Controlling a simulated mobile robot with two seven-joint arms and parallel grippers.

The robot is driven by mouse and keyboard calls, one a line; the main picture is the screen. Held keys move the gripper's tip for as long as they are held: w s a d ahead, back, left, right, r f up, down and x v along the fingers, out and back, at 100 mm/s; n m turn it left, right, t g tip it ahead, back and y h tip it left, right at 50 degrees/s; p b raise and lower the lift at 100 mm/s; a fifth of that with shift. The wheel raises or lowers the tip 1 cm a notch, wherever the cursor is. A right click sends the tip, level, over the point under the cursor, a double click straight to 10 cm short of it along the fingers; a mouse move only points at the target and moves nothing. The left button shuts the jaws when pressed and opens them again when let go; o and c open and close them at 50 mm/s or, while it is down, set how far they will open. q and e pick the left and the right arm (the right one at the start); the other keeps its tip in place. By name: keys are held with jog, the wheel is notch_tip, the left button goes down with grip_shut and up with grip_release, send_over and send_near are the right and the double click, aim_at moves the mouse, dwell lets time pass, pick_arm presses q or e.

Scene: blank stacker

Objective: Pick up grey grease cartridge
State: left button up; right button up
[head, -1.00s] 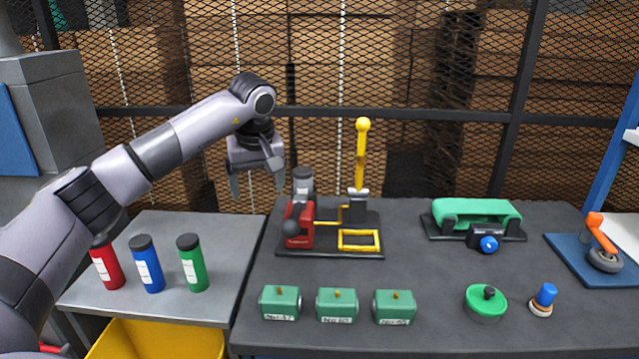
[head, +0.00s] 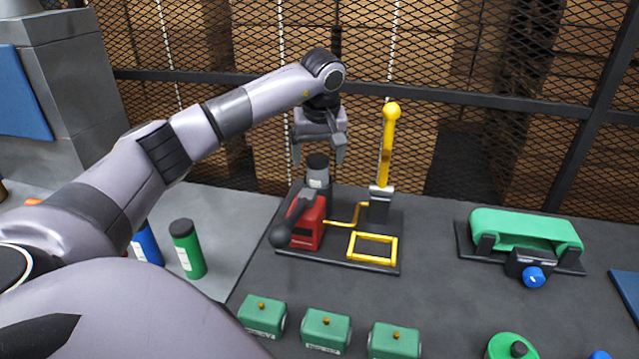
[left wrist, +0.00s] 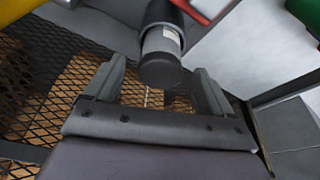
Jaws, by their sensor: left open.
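The grey grease cartridge (head: 318,178), with a dark cap and a pale label, stands upright at the back of the red device (head: 307,222) on a dark base plate. My left gripper (head: 318,154) is open just above it, fingers pointing down. In the left wrist view the cartridge (left wrist: 161,58) shows dark end first, in line with the gap between the two open fingers. I cannot tell whether the fingers reach past its top. Nothing is held. My right gripper is not in view.
A yellow upright lever (head: 387,150) stands close to the right of the gripper. Green (head: 187,248) and blue (head: 147,245) cartridges stand on the left table. Several green boxes (head: 326,330) line the front. A green belt unit (head: 525,230) is at right. Mesh fencing rises behind.

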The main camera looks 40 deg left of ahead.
aim_at(318, 186)
pick_arm(q)
jog(key=x, duration=0.4)
jog(key=shift+a+p, duration=0.15)
jog(key=shift+p, duration=0.15)
jog(key=c, duration=1.1)
jog(key=shift+r, duration=0.15)
